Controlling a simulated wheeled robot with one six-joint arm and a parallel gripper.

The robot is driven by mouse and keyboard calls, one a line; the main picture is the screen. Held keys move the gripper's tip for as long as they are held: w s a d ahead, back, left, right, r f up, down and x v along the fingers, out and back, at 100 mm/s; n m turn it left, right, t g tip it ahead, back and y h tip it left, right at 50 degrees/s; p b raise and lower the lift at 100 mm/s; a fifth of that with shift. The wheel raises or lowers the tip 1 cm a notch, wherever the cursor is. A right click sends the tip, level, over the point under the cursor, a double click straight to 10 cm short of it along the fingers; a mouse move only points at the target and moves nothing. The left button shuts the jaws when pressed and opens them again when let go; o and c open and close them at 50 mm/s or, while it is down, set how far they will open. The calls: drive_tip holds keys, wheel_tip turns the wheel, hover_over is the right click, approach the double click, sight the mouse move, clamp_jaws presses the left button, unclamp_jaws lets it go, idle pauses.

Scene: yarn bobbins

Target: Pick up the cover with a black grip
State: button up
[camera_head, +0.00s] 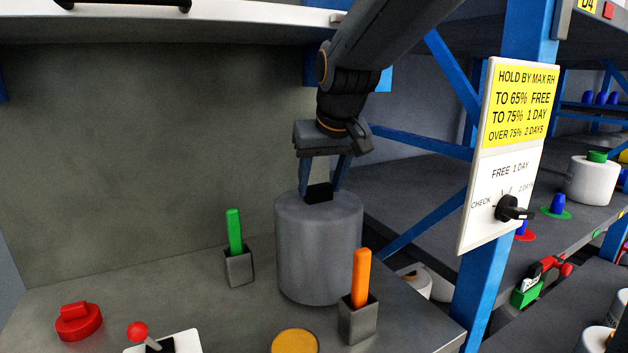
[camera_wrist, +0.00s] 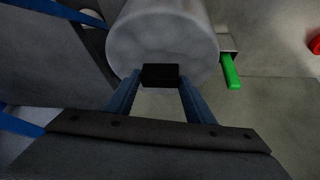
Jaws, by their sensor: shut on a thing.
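The cover is a tall grey cylinder (camera_head: 318,250) with a small black grip (camera_head: 319,193) on its top. It stands upright on the grey shelf, or very close above it; I cannot tell which. My gripper (camera_head: 322,188) comes down from above and its two blue fingers are shut on the black grip. In the wrist view the black grip (camera_wrist: 160,75) sits between the fingertips (camera_wrist: 160,84), with the grey cover (camera_wrist: 165,35) beyond it. What is under the cover is hidden.
A green stick in a grey holder (camera_head: 238,268) stands left of the cover, and an orange stick in a holder (camera_head: 358,320) stands at its front right. A red knobbed disc (camera_head: 78,322), a red-ball lever (camera_head: 138,332) and a yellow disc (camera_head: 295,342) are nearby. A blue post with a sign (camera_head: 503,150) is right.

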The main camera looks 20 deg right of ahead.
drive_tip(key=s, duration=0.4)
drive_tip(key=shift+b, duration=0.4)
wheel_tip(320, 180, up, 14)
drive_tip(key=b, duration=0.1)
